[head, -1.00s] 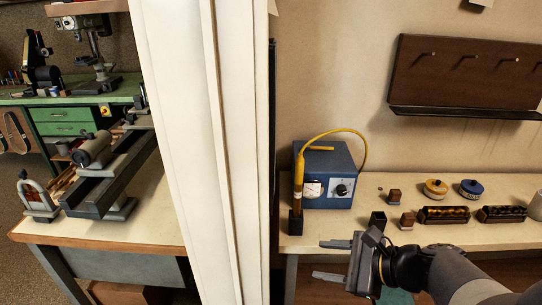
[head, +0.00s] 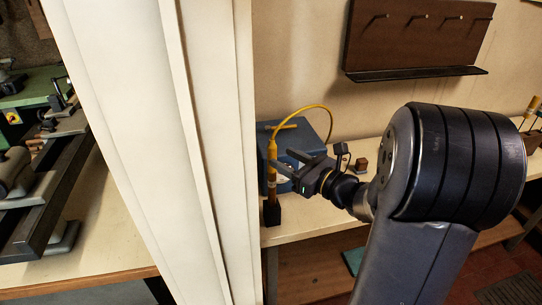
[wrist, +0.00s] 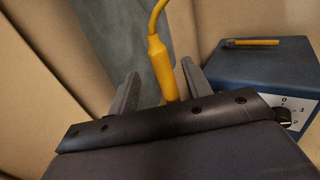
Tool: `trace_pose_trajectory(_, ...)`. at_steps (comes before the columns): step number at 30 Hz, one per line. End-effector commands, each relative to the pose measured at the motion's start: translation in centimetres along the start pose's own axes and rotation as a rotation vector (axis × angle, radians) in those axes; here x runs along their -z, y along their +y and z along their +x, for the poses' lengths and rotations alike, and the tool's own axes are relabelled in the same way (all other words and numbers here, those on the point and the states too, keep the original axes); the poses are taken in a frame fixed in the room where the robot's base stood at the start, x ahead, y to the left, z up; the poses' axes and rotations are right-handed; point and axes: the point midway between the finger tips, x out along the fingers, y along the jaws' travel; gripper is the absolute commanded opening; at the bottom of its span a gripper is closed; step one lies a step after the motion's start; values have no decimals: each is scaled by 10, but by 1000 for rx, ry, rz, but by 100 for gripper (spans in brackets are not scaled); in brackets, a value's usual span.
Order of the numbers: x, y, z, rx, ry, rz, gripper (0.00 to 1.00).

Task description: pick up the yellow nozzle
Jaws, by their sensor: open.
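The yellow nozzle (head: 272,150) stands upright in a small black holder (head: 271,213) at the left end of the bench. A yellow hose rises from its top and curves to the blue box behind it. In the wrist view, the nozzle (wrist: 162,68) shows between the two fingers, with its lower part hidden behind my gripper's body. My gripper (head: 283,160) is open, with its fingers on either side of the nozzle. I cannot tell whether either finger touches it.
The blue box (wrist: 262,75) with a dial and a yellow bar (wrist: 250,43) on top stands close to the right. A white wall edge (head: 190,130) rises close to the left. A wooden block (head: 361,165) sits on the bench (head: 290,233); my arm hides much of it.

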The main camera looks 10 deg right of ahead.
Motion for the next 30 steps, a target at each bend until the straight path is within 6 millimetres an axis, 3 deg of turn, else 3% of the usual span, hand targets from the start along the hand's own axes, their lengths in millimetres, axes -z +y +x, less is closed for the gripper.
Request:
trace_pose_trajectory(12,0,0,48,-3,1,1,47)
trace_pose_trajectory(22,2,-1,54,0,1,-2,47)
trace_pose_trajectory(30,2,-1,54,0,1,-1,25)
